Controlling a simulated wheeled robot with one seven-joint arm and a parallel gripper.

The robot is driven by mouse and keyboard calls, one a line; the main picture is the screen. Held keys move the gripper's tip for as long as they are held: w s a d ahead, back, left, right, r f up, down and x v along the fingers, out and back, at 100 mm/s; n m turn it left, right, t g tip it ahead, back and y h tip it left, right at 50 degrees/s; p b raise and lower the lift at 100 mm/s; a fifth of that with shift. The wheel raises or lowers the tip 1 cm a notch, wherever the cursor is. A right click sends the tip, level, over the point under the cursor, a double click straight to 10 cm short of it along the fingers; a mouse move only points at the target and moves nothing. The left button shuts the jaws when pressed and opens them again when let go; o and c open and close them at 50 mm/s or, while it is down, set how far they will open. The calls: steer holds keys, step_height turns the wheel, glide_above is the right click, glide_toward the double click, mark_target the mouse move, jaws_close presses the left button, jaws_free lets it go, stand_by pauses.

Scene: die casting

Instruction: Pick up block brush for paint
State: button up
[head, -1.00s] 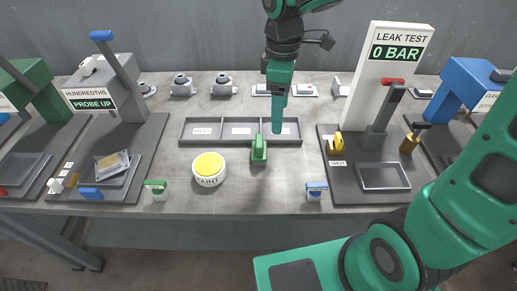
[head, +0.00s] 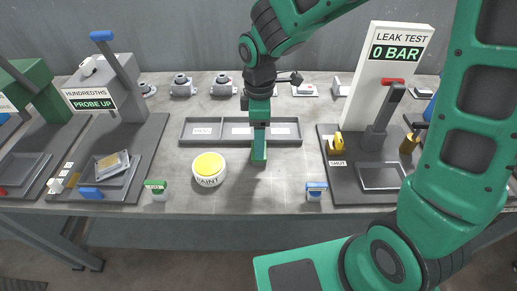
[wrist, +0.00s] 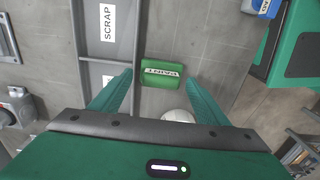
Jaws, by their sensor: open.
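The block brush (wrist: 162,80) is a green block with a white label that reads upside down in the wrist view. It lies on the grey bench beside the sorting tray. In the head view my gripper hides most or all of it. My gripper (head: 259,156) points down over the brush's spot. In the wrist view its green fingers (wrist: 161,78) are spread apart, one on each side of the brush. I cannot tell whether they touch it. The paint pot (head: 209,168), white with a yellow top, stands just left of my gripper.
A grey compartment tray (head: 290,141) lies behind my gripper; its SCRAP label shows in the wrist view (wrist: 107,17). A green-topped block (head: 156,189) and a blue-topped block (head: 316,190) stand near the front edge. The leak test station (head: 370,150) is right, the probe station (head: 115,140) left.

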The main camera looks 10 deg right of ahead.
steer(key=shift+f, duration=0.95)
steer(key=c, duration=1.3)
